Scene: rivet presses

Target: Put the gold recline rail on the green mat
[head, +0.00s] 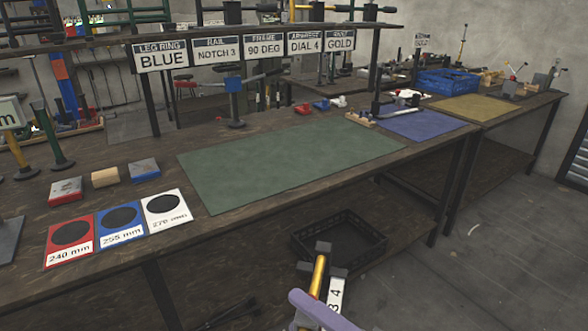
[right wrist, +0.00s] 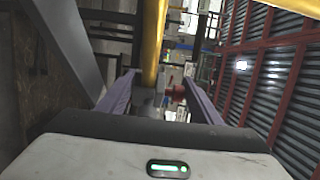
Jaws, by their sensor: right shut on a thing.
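The gold recline rail (head: 318,275) is a gold bar with dark end blocks, beside a white plate marked with numbers. My right gripper (head: 316,306), with purple fingers, is shut on it at the bottom of the head view, in front of the bench. In the right wrist view the gold bar (right wrist: 153,40) rises from between the fingers (right wrist: 160,84). The grip itself is partly hidden. The green mat (head: 290,160) lies flat and bare on the bench, farther off and above the rail in the picture. My left gripper is not in view.
A black crate (head: 340,243) sits below the bench edge, behind the rail. A blue mat (head: 420,124) and a yellow mat (head: 472,108) lie to the right. Red, blue and white size cards (head: 121,222) lie left of the green mat. A sign rack (head: 245,47) stands behind.

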